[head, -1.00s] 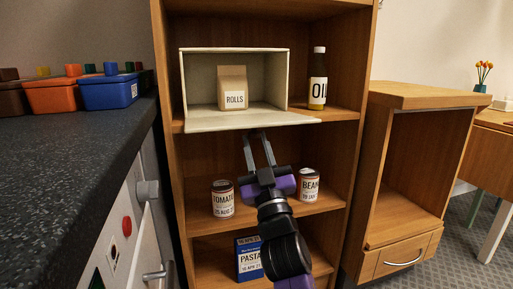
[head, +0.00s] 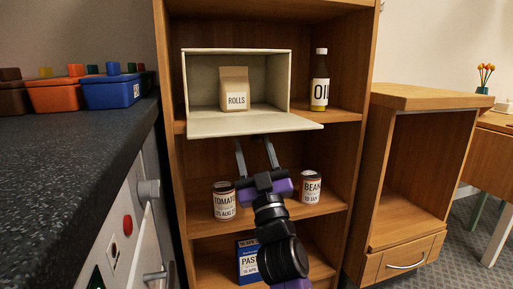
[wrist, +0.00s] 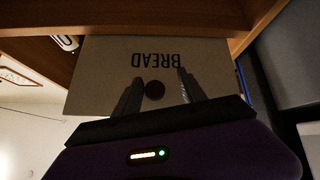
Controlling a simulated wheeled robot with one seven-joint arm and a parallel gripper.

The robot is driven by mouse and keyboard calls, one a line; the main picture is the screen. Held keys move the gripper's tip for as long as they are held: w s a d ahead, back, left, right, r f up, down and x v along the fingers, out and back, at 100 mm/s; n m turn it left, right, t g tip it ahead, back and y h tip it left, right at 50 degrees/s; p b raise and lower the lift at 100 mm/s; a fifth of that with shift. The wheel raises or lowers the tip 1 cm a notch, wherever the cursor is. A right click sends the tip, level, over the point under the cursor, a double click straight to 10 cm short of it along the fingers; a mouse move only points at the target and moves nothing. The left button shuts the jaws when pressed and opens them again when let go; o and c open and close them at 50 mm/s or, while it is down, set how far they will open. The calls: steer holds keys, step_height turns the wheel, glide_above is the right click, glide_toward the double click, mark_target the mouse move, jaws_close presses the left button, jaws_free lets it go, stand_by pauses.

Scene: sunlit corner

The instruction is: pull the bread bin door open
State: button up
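The cream bread bin (head: 235,51) stands on a wooden shelf with its front open. Its door (head: 250,124) is folded down, about level, and juts out past the shelf edge. In the wrist view the door's outer face (wrist: 110,65) shows upside-down "BREAD" lettering and a dark round knob (wrist: 154,90). My gripper (head: 254,141) is below the door's front, pointing up, with its fingers spread. In the wrist view the gripper (wrist: 159,78) has a finger on each side of the knob, with gaps visible. The knob is hidden in the head view.
A rolls bag (head: 234,88) stands inside the bin, and an oil bottle (head: 320,82) is to its right. A tomato can (head: 223,200) and a beans can (head: 311,188) flank my arm on the shelf below. A dark counter (head: 70,165) is at left.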

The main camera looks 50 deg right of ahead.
steer(key=shift+s+d, duration=0.15)
steer(key=shift+f, duration=0.1)
steer(key=shift+v, duration=0.95)
steer(key=shift+s+a+f, duration=0.25)
steer(key=shift+a, duration=0.15)
steer(key=s+a, duration=0.6)
steer(key=s, duration=0.4)
steer(key=shift+a, duration=0.2)
